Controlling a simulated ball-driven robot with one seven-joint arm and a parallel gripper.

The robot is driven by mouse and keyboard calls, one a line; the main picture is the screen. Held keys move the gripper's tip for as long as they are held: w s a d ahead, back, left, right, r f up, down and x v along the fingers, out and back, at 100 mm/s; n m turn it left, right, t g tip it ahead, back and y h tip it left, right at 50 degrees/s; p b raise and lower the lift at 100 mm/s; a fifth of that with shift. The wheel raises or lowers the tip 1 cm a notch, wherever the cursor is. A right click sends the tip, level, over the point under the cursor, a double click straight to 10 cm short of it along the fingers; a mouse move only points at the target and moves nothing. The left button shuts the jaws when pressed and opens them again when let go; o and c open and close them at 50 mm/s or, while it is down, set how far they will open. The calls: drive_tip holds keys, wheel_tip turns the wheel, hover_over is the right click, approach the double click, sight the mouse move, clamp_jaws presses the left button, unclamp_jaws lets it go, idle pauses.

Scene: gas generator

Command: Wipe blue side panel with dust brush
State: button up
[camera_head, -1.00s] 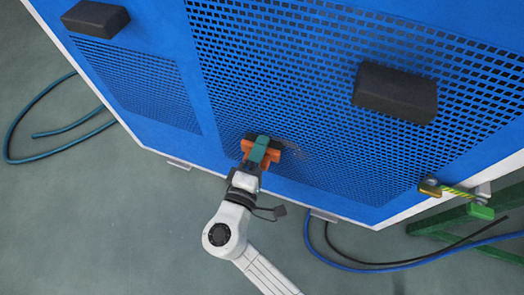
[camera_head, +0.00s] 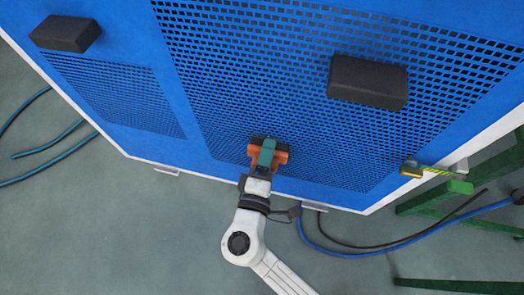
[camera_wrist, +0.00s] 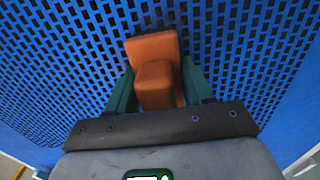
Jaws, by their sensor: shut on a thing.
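The blue side panel (camera_head: 196,120) fills the upper part of the head view, with a large perforated grille (camera_head: 250,70). My gripper (camera_head: 267,150) is at the lower part of this grille, its teal fingers shut on the orange dust brush (camera_head: 283,149). In the wrist view, the brush (camera_wrist: 153,82) sits between the two fingers, in front of the grille holes. Its bristles are hidden, so I cannot tell whether they touch the panel.
Two black blocks, one at left (camera_head: 65,34) and one at right (camera_head: 368,82), stick out from the panel. A brass valve (camera_head: 411,169) and green frame (camera_head: 465,185) are at lower right. Blue hoses lie on the floor at left (camera_head: 48,148) and right (camera_head: 370,253).

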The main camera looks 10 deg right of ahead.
sight(249, 136)
drive_tip(key=shift+s+d, duration=0.35)
drive_tip(key=shift+d, duration=0.7)
drive_tip(key=shift+s+d, duration=0.4)
drive_tip(key=shift+d, duration=0.7)
drive_tip(key=shift+s+d, duration=0.35)
drive_tip(key=shift+d, duration=0.7)
drive_tip(key=shift+r+p, duration=0.4)
drive_tip(key=shift+r, duration=0.3)
drive_tip(key=shift+w+a+b, duration=0.15)
drive_tip(key=shift+w+a, duration=0.1)
drive_tip(key=shift+a, duration=0.4)
drive_tip(key=shift+w+a+b, duration=0.2)
drive_tip(key=shift+w+a, duration=0.1)
drive_tip(key=shift+a, duration=0.4)
drive_tip(key=shift+w+a+b, duration=0.15)
drive_tip(key=shift+w+a, duration=0.1)
drive_tip(key=shift+a, duration=0.4)
